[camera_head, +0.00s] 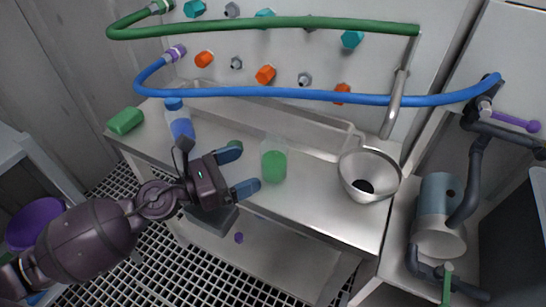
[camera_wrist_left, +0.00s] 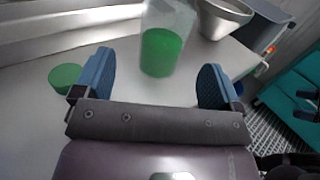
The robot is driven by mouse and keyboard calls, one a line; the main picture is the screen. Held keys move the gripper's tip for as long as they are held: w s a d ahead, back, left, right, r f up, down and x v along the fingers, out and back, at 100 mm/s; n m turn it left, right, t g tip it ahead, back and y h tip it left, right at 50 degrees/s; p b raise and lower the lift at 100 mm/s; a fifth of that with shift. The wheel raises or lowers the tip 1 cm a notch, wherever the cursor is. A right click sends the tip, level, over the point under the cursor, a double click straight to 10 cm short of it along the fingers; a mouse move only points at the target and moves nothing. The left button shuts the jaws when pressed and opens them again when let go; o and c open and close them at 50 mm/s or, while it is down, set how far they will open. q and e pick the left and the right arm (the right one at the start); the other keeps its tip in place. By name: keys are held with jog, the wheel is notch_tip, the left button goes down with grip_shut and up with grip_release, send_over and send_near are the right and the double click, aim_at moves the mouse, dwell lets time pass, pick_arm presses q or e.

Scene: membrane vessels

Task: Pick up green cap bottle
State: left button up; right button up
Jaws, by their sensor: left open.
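A clear bottle with green contents (camera_head: 273,165) stands upright on the metal bench, and no cap shows on its top in the head view. It also shows in the left wrist view (camera_wrist_left: 163,50), beyond and between my fingers. A round green cap-like piece (camera_head: 235,144) lies on the bench beside the far fingertip; it also shows in the left wrist view (camera_wrist_left: 65,77), outside the left finger. My left gripper (camera_head: 244,168) is open and empty, its fingertips pointing at the bottle, just short of it.
A blue-capped bottle (camera_head: 180,122) and a green block (camera_head: 125,121) stand left of my gripper. A metal funnel (camera_head: 368,175) is to the right. A blue hose (camera_head: 310,95) and a green hose (camera_head: 270,24) cross above the bench. The front of the bench is clear.

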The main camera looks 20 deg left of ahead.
aim_at(267, 159)
pick_arm(q)
jog(key=shift+w+d+r, duration=0.25)
jog(key=shift+w+d, duration=0.2)
jog(key=shift+w+d+f, duration=0.2)
jog(key=shift+w+d, duration=0.05)
jog(key=shift+d, duration=0.05)
jog(key=p+x, duration=0.1)
jog(key=x, duration=0.1)
jog(key=p+x, duration=0.1)
jog(key=shift+w+d+r, duration=0.15)
jog(key=shift+d+r, duration=0.1)
jog(key=shift+d, duration=0.15)
jog(key=shift+w+d+f, duration=0.25)
jog(key=shift+w+d, duration=0.2)
pick_arm(e)
jog(key=shift+s+d+f+m, duration=0.1)
jog(key=shift+s+d+m, duration=0.1)
jog(key=shift+s, duration=0.2)
jog(key=shift+s+d+m, duration=0.1)
jog(key=shift+s+m, duration=0.1)
jog(key=shift+s, duration=0.15)
pick_arm(q)
jog(key=c, duration=1.1)
pick_arm(e)
jog(key=shift+w, duration=0.3)
pick_arm(q)
jog(key=shift+r, duration=0.1)
pick_arm(e)
jog(key=shift+r, duration=0.25)
